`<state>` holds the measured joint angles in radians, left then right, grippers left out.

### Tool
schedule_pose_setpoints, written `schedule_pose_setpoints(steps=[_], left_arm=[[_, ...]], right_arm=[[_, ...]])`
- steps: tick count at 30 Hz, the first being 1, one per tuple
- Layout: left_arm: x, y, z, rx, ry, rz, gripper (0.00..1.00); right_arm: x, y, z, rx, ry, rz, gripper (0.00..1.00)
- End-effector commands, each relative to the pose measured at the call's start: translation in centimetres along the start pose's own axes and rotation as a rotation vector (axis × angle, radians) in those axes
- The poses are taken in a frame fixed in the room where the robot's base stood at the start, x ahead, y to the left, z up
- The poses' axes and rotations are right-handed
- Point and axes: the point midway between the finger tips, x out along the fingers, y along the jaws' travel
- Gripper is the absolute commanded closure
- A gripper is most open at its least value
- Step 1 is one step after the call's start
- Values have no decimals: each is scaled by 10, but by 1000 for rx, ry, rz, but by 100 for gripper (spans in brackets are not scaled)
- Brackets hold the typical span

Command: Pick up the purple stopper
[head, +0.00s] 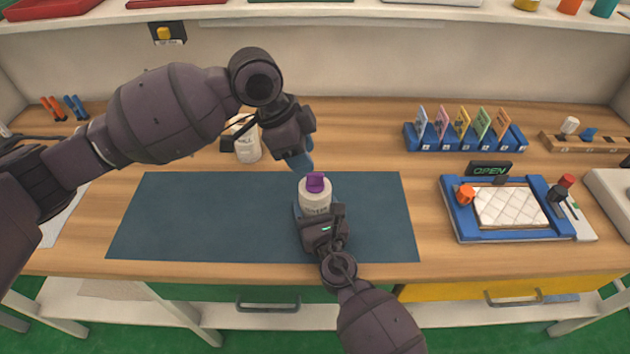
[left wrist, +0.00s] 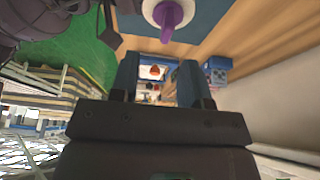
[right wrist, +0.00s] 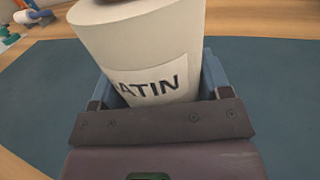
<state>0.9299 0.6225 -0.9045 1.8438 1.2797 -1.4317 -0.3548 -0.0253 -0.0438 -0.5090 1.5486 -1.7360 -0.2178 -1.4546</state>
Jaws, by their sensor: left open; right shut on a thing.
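The purple stopper (head: 315,183) sits on top of a white bottle (head: 314,200) over the dark blue mat. The stopper also shows at the top of the left wrist view (left wrist: 169,16). My right gripper (head: 317,212) is shut on the white bottle; in the right wrist view the bottle (right wrist: 145,45) stands between the fingers, and its label partly reads "ATIN". My left gripper (head: 302,163) is open and empty, just above and behind the stopper, apart from it. In the left wrist view its blue fingers (left wrist: 157,80) are spread with nothing between them.
The blue mat (head: 200,215) is otherwise clear. To the right are a blue card rack (head: 465,140), an "OPEN" sign (head: 490,169) and a blue frame with a quilted white pad (head: 509,207).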

Motion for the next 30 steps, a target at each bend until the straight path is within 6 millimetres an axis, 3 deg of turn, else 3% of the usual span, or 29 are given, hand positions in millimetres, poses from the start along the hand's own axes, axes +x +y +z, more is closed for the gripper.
schedule_pose_setpoints(steps=[10, 19, 30], left_arm=[[27, -2, 1, -2, 1, 1, 57], [64, -8, 4, 0, 1, 0, 57], [71, -8, 4, 0, 1, -1, 60]], right_arm=[[0, 0, 0, 0, 1, 0, 63], [0, 0, 0, 0, 1, 0, 63], [0, 0, 0, 0, 1, 0, 63]])
